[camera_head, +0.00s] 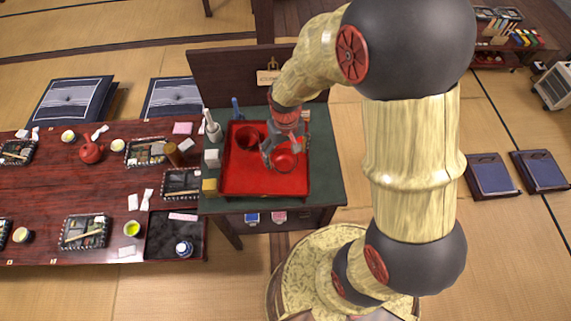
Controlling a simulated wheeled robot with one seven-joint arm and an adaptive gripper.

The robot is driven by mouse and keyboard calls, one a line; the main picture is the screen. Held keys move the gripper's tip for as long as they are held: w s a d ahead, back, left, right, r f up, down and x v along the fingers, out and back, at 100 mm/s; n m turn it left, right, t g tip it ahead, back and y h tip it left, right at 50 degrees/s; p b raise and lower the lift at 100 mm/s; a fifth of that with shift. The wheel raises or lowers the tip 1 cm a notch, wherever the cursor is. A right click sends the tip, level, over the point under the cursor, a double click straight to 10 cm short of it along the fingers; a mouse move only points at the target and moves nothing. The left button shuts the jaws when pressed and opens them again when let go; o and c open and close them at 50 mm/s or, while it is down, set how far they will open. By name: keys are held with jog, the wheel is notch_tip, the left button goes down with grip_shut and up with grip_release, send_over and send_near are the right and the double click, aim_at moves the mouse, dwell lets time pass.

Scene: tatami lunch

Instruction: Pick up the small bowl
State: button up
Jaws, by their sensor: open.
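A red bowl (285,161) sits on the red tray (232,183), right of its middle. A second, darker red bowl (246,137) stands behind it to the left, near the tray's back left. I cannot tell for sure which of the two is the smaller. My gripper (280,151) points down over the right bowl, open, with its fingers over the bowl's back left part. Whether the fingers touch the bowl is hard to tell. My gripper partly hides the bowl's back edge.
The tray lies on a dark green-topped stand (326,170) with a raised back board (230,75). A white bottle (213,131) and small blocks line its left side. A low red-brown table (45,197) with dishes adjoins on the left.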

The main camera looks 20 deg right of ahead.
aim_at(285, 165)
jog(key=f, duration=0.3)
jog(key=f+b, duration=0.1)
jog(key=shift+w+a+f, duration=0.15)
jog(key=shift+w+f, duration=0.1)
jog(key=shift+c, duration=1.1)
jog(key=c, duration=1.1)
